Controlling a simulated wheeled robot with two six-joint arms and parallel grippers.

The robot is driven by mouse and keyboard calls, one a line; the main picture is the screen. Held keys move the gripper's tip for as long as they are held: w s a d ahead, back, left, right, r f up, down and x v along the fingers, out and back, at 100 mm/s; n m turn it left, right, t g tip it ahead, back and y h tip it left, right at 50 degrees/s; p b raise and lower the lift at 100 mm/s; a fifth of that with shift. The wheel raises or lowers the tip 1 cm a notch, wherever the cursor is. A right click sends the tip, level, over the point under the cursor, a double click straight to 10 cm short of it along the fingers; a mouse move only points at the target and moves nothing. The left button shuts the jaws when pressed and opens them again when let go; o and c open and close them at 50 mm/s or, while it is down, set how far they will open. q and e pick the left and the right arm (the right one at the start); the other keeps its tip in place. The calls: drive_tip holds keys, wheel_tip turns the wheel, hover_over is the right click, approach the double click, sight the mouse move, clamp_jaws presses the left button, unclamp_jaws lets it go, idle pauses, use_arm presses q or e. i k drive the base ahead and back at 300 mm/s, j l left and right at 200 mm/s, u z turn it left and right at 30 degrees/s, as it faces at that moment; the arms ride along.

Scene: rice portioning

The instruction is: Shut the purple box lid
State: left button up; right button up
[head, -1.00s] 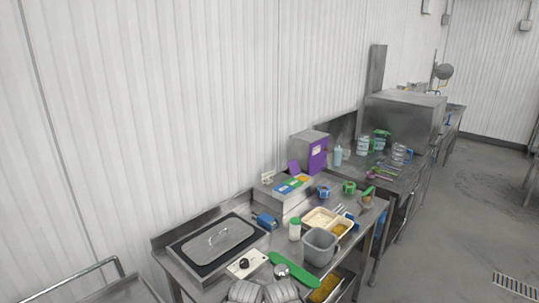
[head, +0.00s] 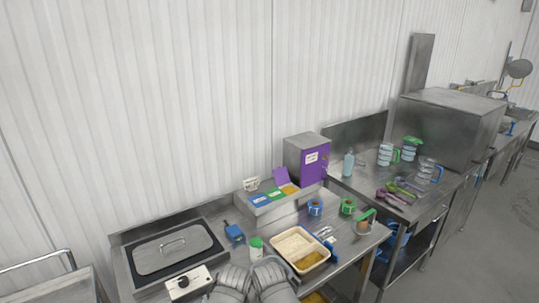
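A small purple flap (head: 281,176) stands raised at the back of a metal holder (head: 262,207) whose other lids are blue, green and orange and lie flat. A taller metal box with a purple front (head: 314,164) and a white label stands just behind it; I cannot see a separate open lid on it. My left gripper (head: 232,281) and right gripper (head: 270,275) show side by side at the bottom edge, in front of the holder and apart from it. Their fingers cannot be made out.
A tray of yellow food (head: 310,261), a green-capped shaker (head: 256,246) and blue (head: 315,207) and green (head: 348,206) tape rolls stand between my grippers and the holder or beside it. Jugs and utensils crowd the right counter.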

sight(281, 174)
drive_tip(key=i+l+u, duration=0.1)
drive_tip(key=l, duration=0.25)
drive_tip(key=i+l+u, duration=0.1)
drive_tip(key=l, duration=0.3)
drive_tip(key=i+l+u, duration=0.1)
drive_tip(key=i+l, duration=0.15)
drive_tip(key=l, duration=0.15)
drive_tip(key=i+l+u, duration=0.1)
drive_tip(key=l, duration=0.3)
drive_tip(key=i+l+u, duration=0.1)
drive_tip(key=l, duration=0.3)
drive_tip(key=i+l+u, duration=0.15)
drive_tip(key=l, duration=0.25)
